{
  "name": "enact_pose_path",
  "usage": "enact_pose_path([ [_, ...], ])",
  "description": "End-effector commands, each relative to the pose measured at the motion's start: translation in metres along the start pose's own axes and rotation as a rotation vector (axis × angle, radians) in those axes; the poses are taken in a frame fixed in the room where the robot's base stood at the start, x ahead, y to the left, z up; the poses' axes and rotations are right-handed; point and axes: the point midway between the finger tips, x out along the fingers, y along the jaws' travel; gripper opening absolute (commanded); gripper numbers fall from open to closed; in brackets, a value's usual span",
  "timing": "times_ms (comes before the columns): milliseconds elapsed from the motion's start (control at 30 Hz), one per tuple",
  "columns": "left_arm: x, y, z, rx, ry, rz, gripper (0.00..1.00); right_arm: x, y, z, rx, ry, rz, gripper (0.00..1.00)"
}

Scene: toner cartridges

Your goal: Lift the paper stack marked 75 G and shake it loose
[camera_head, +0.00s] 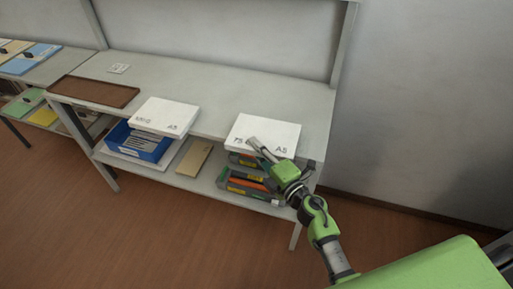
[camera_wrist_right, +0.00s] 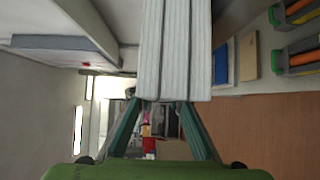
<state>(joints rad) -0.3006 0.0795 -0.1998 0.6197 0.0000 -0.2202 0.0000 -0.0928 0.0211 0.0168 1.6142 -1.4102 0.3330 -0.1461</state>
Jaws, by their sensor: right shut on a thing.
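A white paper stack (camera_head: 280,132) shows at the right front of the bench in the head view. Its top reads something like 75, the rest hidden by my gripper, and A5. My right gripper (camera_head: 257,147) is shut on this stack at its front edge. In the right wrist view the stack's layered edge (camera_wrist_right: 175,55) fills the upper middle, with the fingers (camera_wrist_right: 160,104) at its end. The stack looks flat; I cannot tell whether it touches the bench. My left gripper is not in view.
A brown tray (camera_head: 95,92) is further left. The lower shelf (camera_head: 208,187) holds a blue bin (camera_head: 151,152), a cardboard piece (camera_head: 194,158) and several toner cartridges (camera_head: 245,190).

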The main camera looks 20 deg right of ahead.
Motion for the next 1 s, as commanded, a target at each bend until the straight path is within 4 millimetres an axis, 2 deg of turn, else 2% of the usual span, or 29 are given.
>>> enact_pose_path([
  [33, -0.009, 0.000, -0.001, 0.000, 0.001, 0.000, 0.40, 0.001, 0.015, 0.000, -0.007, 0.004, 0.006, 0.00],
  [100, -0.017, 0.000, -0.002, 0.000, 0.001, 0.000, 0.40, 0.000, 0.027, 0.000, -0.006, 0.003, 0.006, 0.00],
  [400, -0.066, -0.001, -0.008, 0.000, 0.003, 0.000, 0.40, -0.038, 0.090, -0.037, -0.004, 0.004, 0.004, 0.00],
  [700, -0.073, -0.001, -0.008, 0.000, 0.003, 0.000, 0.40, -0.085, 0.109, -0.081, 0.000, 0.002, 0.004, 0.00],
  [1000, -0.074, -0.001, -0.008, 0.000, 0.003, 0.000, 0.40, -0.102, 0.118, -0.096, -0.002, 0.001, 0.005, 0.00],
])
